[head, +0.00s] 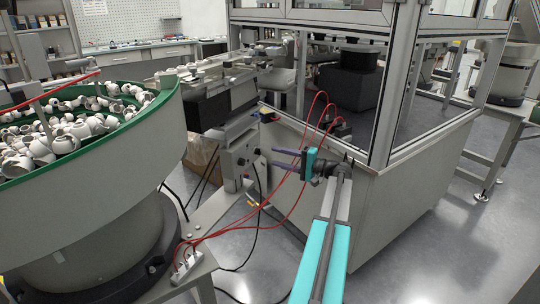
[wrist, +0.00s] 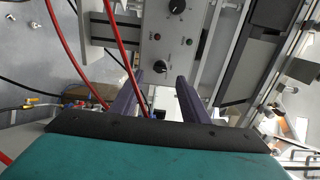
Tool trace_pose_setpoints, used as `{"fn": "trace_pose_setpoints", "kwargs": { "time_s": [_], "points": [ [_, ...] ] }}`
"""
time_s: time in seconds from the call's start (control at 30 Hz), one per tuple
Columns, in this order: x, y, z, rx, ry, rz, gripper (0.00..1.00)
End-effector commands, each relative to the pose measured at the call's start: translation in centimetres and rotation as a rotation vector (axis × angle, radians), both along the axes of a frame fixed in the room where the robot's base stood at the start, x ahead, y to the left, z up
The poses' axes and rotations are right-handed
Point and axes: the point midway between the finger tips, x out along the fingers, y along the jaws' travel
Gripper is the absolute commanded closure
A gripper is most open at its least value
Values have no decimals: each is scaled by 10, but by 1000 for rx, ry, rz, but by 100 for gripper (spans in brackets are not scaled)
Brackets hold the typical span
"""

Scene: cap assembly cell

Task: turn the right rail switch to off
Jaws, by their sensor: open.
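A grey control panel (head: 232,168) is mounted under the rail, left of my gripper (head: 275,158) in the head view. In the wrist view the panel (wrist: 178,30) carries two black rotary knobs. One knob (wrist: 176,6) is at the top edge; the other knob (wrist: 160,66) is lower, close to the tips of my gripper (wrist: 160,78). I cannot tell which is the right rail switch, and the labels are too small to read. My gripper is open, its two purple fingers apart with nothing held. The lower knob appears between the fingertips, but contact cannot be told.
A small red button (wrist: 157,36) and a dark green one (wrist: 188,41) sit between the knobs. Red hoses (head: 293,170) loop around my gripper and cross the wrist view. A glazed machine cabinet (head: 400,190) stands right, a green-rimmed bowl feeder (head: 120,165) left.

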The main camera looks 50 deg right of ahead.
Motion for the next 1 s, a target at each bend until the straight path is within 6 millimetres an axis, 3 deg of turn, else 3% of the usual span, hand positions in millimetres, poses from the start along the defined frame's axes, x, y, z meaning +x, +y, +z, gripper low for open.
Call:
{"fn": "trace_pose_setpoints", "kwargs": {
  "time_s": [0.2,0.4,0.6,1.0],
  "points": [
    [-36,-7,0,0,0,-1,58],
    [-59,-11,0,1,0,0,58],
    [-69,-13,-1,1,0,0,58],
    [-69,-13,0,1,0,1,58]
  ]
}}
